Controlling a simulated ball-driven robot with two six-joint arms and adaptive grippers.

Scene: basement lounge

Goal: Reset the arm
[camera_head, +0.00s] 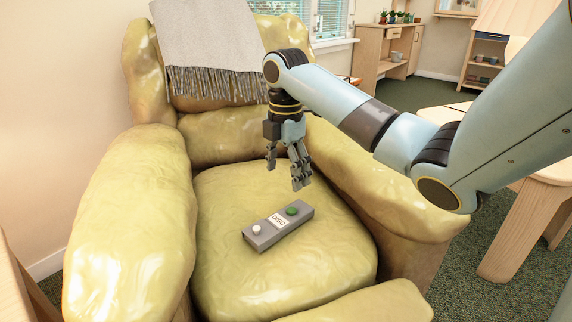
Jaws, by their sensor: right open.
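My right arm (345,105) comes in from the right and reaches over a yellow-green armchair (140,215). My right gripper (286,176) points down above the seat with its fingers apart and nothing between them. Below it, a grey box (263,240) lies on the seat cushion. The box has a green button (292,211), a white knob (257,229) and a small label with print too small to read surely. The gripper appears apart from the box. My left gripper is not in view.
A grey fringed blanket (212,50) hangs over the chair's backrest. The chair's padded armrests rise on both sides of the seat. A wooden table (515,225) stands at the right, and a cabinet (372,52) with plants stands at the back.

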